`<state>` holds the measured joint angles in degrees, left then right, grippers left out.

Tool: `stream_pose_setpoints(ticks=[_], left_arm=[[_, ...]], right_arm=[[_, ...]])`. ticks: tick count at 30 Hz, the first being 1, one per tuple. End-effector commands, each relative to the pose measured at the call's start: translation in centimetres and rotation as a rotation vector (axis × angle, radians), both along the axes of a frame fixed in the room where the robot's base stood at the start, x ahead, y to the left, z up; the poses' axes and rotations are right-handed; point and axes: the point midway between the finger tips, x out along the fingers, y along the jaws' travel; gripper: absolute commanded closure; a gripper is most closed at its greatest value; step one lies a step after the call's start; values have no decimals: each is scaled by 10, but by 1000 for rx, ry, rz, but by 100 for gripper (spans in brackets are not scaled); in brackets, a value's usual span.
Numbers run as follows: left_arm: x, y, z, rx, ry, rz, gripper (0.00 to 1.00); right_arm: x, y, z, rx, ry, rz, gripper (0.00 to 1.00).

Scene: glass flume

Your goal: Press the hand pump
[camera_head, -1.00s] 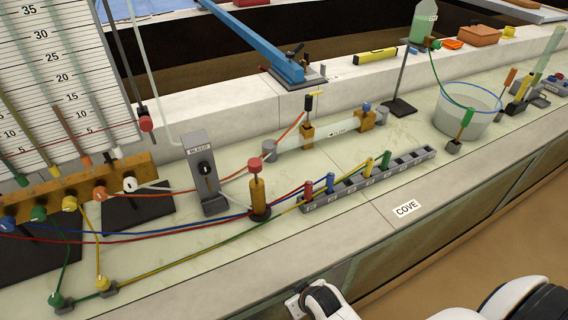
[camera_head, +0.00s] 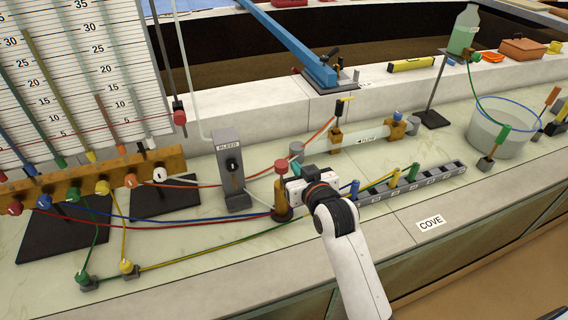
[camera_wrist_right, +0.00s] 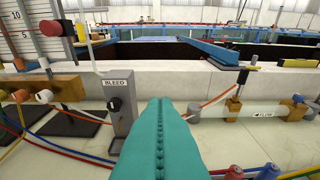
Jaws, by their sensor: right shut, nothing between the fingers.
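The hand pump is a small brass cylinder with a red knob (camera_head: 281,165) on top, standing upright on the bench in the head view. My right gripper (camera_head: 297,170) is just right of the red knob, at about its height in the picture. Its teal fingers are shut together with nothing between them. I cannot tell whether they touch the pump. The gripper covers part of the pump's right side. In the right wrist view the shut teal fingers (camera_wrist_right: 158,125) fill the middle, and I cannot make out the pump. My left gripper is not in view.
A grey BLEED block (camera_head: 229,165) stands left of the pump. A rack of coloured plugs (camera_head: 427,176) lies to the right, partly behind my right arm. Coloured tubes (camera_head: 185,216) cross the bench on the left. The pale bench front by the COVE label (camera_head: 431,222) is clear.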

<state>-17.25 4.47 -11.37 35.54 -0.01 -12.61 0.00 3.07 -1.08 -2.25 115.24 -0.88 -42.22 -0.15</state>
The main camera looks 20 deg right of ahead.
Motion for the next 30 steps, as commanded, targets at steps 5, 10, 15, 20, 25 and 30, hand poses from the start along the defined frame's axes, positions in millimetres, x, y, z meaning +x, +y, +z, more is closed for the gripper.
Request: stream_pose_setpoints(ticks=[5, 10, 15, 20, 25, 30], left_arm=[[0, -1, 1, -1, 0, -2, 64], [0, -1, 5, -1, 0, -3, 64], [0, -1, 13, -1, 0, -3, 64], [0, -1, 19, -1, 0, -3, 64], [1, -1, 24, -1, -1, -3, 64], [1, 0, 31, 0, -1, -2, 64]], right_arm=[[1, 0, -1, 0, 2, 0, 100], [17, 1, -4, 0, 3, 0, 100], [47, 2, -10, -1, 4, 0, 100], [75, 3, -17, -1, 3, 0, 100], [100, 4, -26, 0, 4, 1, 100], [97, 3, -53, 0, 6, 0, 100]])
